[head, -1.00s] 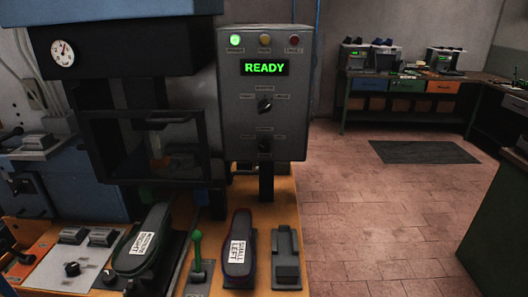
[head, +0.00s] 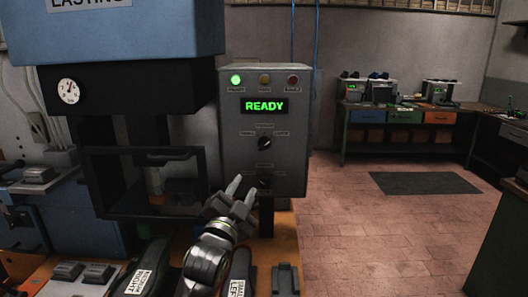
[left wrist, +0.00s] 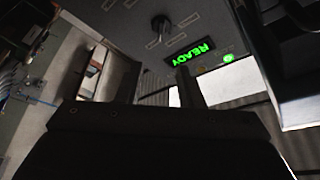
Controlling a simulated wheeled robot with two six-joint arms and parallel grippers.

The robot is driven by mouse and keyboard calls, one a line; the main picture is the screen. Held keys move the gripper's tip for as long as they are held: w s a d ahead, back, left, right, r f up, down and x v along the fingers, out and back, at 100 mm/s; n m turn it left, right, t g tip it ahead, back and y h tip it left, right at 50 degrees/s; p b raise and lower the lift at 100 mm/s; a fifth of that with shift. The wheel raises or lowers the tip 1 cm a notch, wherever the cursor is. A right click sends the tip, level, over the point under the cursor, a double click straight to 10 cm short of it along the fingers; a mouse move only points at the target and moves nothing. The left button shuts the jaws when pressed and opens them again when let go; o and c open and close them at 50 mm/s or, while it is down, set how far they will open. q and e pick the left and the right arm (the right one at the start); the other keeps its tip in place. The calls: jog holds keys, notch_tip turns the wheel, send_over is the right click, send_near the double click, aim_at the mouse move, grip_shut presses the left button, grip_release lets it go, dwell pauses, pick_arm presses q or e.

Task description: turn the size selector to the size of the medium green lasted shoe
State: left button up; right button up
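A grey control box (head: 283,105) carries two dark knobs. The upper knob (head: 264,143) has several small labels around it, too small to read. The lower knob (head: 264,183) sits below it. I cannot tell for certain which is the size selector. My left gripper (head: 241,190) is open and empty, just left of the lower knob and apart from it. The left wrist view shows its two fingers (left wrist: 157,87) spread, with a knob (left wrist: 160,22) beyond them. The green lasted shoe (head: 140,274), labelled medium right, lies at the lower left, partly cut off. My right gripper is out of view.
A display (head: 264,106) reads READY, with a green lamp (head: 236,80) lit. A press with a dark guard frame (head: 150,180) stands left of the box. A dark shoe labelled small left (head: 237,288) is partly hidden by my arm. Open floor lies right.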

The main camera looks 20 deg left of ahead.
aim_at(265, 146)
pick_arm(q)
jog(key=p+x, duration=0.4)
jog(key=x, duration=1.1)
jog(key=shift+w+r, duration=0.1)
jog(key=shift+x, duration=1)
grip_shut()
